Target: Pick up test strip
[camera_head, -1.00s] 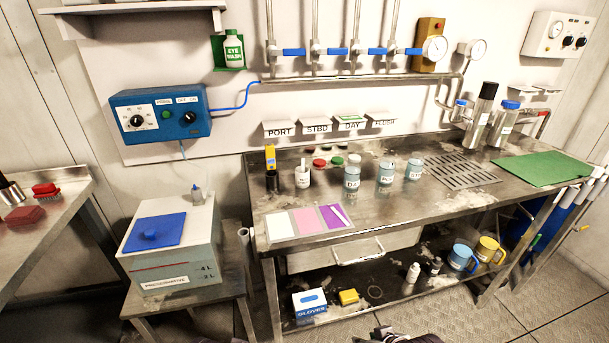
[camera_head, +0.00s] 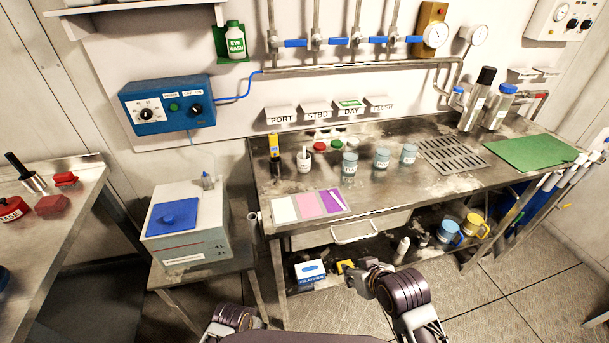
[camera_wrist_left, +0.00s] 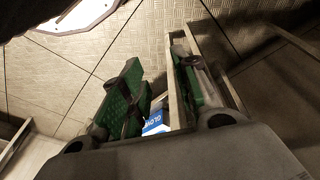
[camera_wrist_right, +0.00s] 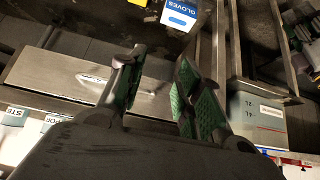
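A thin white strip (camera_head: 335,199), which looks like the test strip, lies on the purple card at the right end of a row of cards on the bench's front edge. A pink card (camera_head: 310,204) and a white card (camera_head: 284,209) lie to its left. My right gripper (camera_head: 357,270) is below and in front of the bench's edge, apart from the strip. In the right wrist view its fingers (camera_wrist_right: 160,65) are spread and empty. My left gripper's fingers (camera_wrist_left: 157,72) are apart and empty in the left wrist view. The strip is not visible in either wrist view.
A drawer handle (camera_head: 355,233) projects below the bench top. The glove box (camera_head: 310,271) sits on the lower shelf. A grey preservative box (camera_head: 187,225) stands left of the bench.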

